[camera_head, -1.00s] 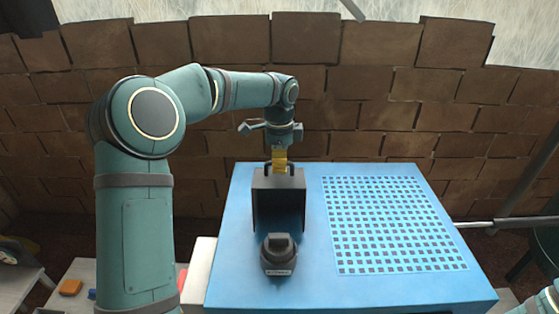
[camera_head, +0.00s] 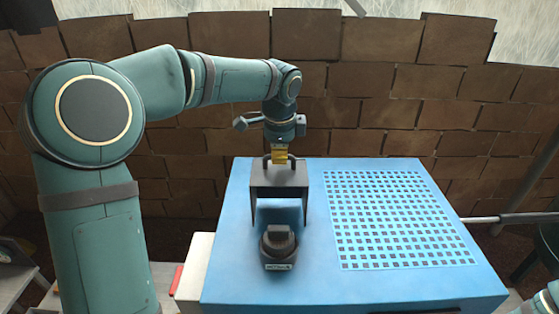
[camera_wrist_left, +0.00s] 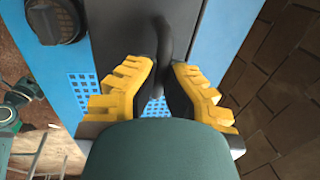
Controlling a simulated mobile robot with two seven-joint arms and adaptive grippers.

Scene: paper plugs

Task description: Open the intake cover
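The intake cover (camera_head: 279,181) is a dark panel with a handle on the blue box (camera_head: 225,265). It stands tilted up, with blue surface showing in the gap under its front edge. My left gripper (camera_head: 280,156) is above it, with yellow fingers down at the handle. In the left wrist view my left gripper (camera_wrist_left: 166,75) has its fingers on both sides of the dark handle (camera_wrist_left: 166,40) and looks shut on it. The cover (camera_wrist_left: 122,35) also shows there. My right gripper is out of view.
A dark knob-like part (camera_head: 278,248) stands on the box just in front of the cover, and it also shows in the wrist view (camera_wrist_left: 52,18). A grid of small square holes (camera_head: 398,220) fills the box's right side. A brick wall (camera_head: 400,90) stands behind.

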